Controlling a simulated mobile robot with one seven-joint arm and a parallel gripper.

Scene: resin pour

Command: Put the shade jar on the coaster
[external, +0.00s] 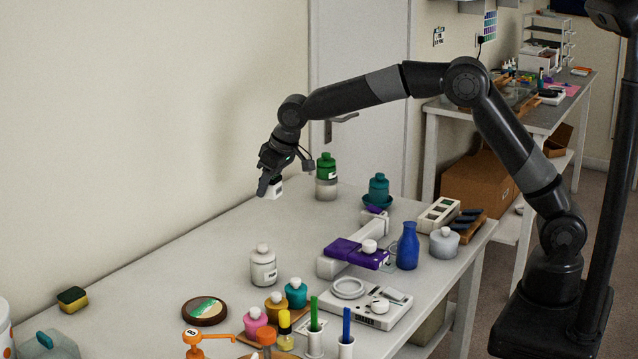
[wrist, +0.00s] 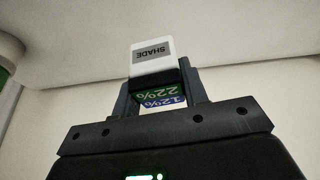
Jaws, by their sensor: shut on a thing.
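My gripper (external: 268,186) is shut on a small white block-shaped jar with a dark end, the shade jar (external: 274,190). In the wrist view the shade jar (wrist: 152,56) shows a grey "SHADE" label, plus green "22%" and blue "12%" labels on its dark end between the fingers. The gripper points down over the far left edge of the table; whether the jar touches the tabletop cannot be told. A round brown coaster (external: 190,319) with a green and white patch lies near the front left, well apart from the gripper.
A green-capped jar (external: 326,177) stands just right of the gripper. A white jar (external: 263,268), small coloured jars (external: 296,293) and an orange pump (external: 196,340) surround the coaster's right and front. A sponge (external: 72,299) lies left. The table's (external: 190,272) left middle is clear.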

